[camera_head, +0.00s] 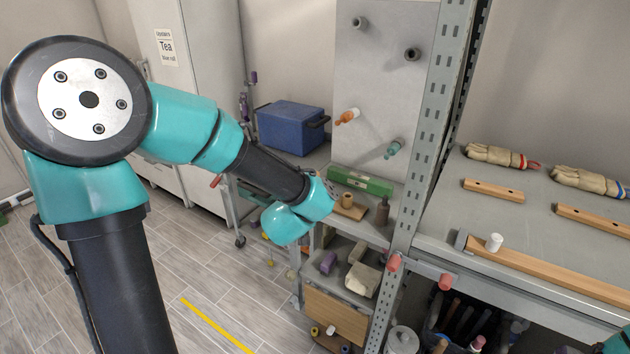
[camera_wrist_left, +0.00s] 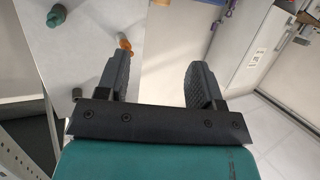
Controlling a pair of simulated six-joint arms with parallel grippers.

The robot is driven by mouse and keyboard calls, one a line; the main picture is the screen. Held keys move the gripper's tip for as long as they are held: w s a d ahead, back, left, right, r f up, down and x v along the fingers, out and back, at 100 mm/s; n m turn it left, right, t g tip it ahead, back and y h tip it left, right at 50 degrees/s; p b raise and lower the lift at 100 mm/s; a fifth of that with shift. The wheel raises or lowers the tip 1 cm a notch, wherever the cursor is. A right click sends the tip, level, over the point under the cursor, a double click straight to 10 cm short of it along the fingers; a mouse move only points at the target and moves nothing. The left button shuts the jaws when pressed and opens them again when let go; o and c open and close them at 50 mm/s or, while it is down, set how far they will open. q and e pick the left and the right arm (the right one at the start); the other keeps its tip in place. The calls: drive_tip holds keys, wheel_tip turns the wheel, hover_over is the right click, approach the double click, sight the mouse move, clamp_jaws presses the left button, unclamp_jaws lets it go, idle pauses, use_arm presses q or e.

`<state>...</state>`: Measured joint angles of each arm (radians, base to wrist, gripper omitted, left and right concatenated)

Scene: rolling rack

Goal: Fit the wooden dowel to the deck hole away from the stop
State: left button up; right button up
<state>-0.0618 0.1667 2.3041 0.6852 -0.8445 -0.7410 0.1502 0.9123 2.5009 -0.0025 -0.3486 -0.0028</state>
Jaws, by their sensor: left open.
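A short tan wooden cylinder (camera_head: 347,198), which looks like the dowel, stands on a small wooden block on the rack's deck, just beyond my left wrist. A long wooden bar (camera_head: 560,272) lies on the right shelf with a grey metal stop (camera_head: 462,241) at its left end and a white peg (camera_head: 494,242) standing near that end. I cannot tell which deck hole is meant. My left gripper (camera_wrist_left: 158,62) is open and empty in the left wrist view; its fingers are not clear in the head view. Only a corner of my right arm shows; its gripper is out of view.
A grey upright panel (camera_head: 382,85) carries grey, black, orange (camera_head: 347,117) and teal (camera_head: 394,149) pegs. A slotted metal post (camera_head: 430,135) separates it from the right shelf. A blue cooler (camera_head: 290,125) is behind.

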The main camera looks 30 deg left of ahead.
use_arm(q)
drive_tip(key=shift+w, duration=0.1)
approach(316, 173)
drive_tip(key=x, duration=0.5)
drive_tip(key=shift+w+a+f, duration=0.1)
idle(0.3)
drive_tip(key=x, duration=0.5)
drive_tip(key=shift+a+f, duration=0.1)
drive_tip(key=shift+c, duration=0.4)
drive_tip(key=c, duration=0.9)
